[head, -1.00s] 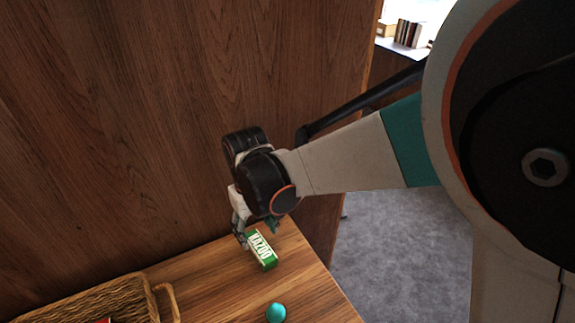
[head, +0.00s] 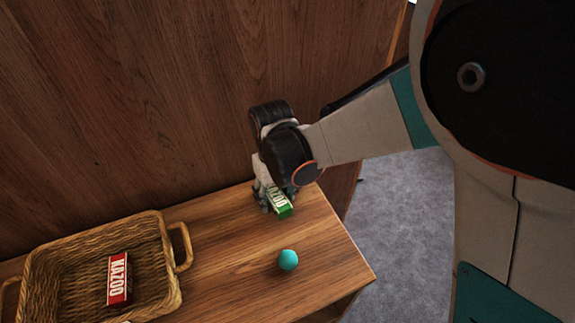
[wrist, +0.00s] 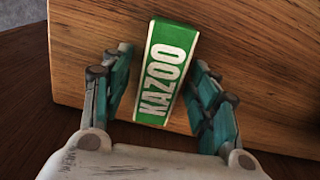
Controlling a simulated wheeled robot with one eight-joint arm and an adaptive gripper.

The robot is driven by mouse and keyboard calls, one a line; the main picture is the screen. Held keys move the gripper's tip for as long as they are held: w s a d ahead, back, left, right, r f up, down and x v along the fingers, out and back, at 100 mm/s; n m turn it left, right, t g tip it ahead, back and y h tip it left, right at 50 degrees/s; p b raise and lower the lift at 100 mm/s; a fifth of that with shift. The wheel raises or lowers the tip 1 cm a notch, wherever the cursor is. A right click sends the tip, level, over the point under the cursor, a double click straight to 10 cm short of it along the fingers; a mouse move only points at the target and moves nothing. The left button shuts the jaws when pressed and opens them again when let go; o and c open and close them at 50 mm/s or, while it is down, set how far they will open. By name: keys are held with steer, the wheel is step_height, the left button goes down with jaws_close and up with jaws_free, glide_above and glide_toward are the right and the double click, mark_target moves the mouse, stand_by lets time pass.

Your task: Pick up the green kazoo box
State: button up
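The green kazoo box (head: 281,206), with white "KAZOO" lettering, lies on the wooden table top near its back edge. My gripper (head: 274,200) is over it in the head view and hides part of it. In the wrist view the green kazoo box (wrist: 165,75) lies between the two teal fingers of my gripper (wrist: 162,66). The fingers are spread, with a gap on each side of the box.
A wicker basket (head: 172,250) stands at the left with a red kazoo box (head: 119,278) in it. A small teal ball (head: 288,260) lies in front of the green box. A wooden panel (head: 130,95) rises behind the table (head: 225,240). The table ends at the right.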

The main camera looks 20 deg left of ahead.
mark_target(276, 195)
steer(key=c, duration=0.7)
steer(key=shift+r, duration=0.15)
step_height(276, 195, up, 20)
steer(key=p, duration=1.3)
